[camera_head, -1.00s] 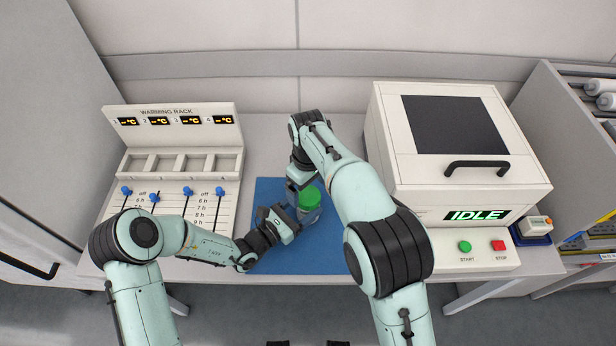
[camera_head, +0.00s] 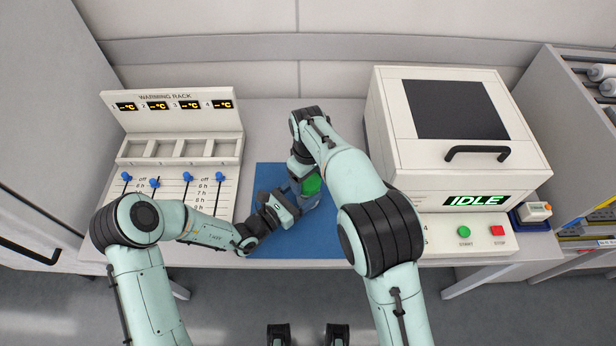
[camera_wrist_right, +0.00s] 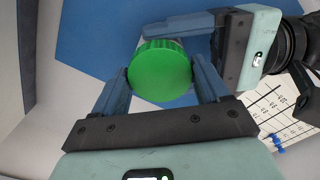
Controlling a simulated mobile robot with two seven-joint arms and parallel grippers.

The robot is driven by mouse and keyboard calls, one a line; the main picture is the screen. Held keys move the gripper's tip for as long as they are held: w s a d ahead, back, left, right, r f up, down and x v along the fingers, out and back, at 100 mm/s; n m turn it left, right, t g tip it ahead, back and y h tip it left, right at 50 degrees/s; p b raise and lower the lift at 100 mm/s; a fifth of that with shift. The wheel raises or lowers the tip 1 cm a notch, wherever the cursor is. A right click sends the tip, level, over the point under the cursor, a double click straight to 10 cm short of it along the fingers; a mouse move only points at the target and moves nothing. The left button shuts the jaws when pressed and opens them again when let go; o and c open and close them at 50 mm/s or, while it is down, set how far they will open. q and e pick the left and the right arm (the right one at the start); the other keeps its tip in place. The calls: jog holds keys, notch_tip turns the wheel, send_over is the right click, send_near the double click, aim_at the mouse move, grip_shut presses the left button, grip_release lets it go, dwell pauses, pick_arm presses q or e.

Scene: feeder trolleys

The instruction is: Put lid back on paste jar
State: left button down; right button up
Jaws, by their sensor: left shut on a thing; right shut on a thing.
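The paste jar (camera_head: 309,203) stands on the blue mat, partly hidden by my grippers. The green lid (camera_head: 312,185) is at its top; in the right wrist view the lid (camera_wrist_right: 160,72) covers most of the jar, so I cannot tell whether it is fully seated. My left gripper (camera_head: 291,203) is shut on the jar from the left; its fingers (camera_wrist_right: 182,27) show just past the lid in the wrist view. My right gripper (camera_head: 304,174) is above the jar, shut on the lid, with one finger on each side of it (camera_wrist_right: 163,82).
The blue mat (camera_head: 290,245) is otherwise clear. A warming rack (camera_head: 180,125) with blue sliders stands left. A white machine (camera_head: 455,165) reading IDLE stands close on the right, near my right arm. A small device (camera_head: 535,212) sits beyond it.

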jog(key=m, duration=0.3)
jog(key=shift+c, duration=0.2)
jog(key=o, duration=1.2)
jog(key=shift+c, duration=0.2)
jog(key=shift+r, duration=2.25)
jog(key=shift+o, duration=0.2)
jog(key=shift+r, duration=0.1)
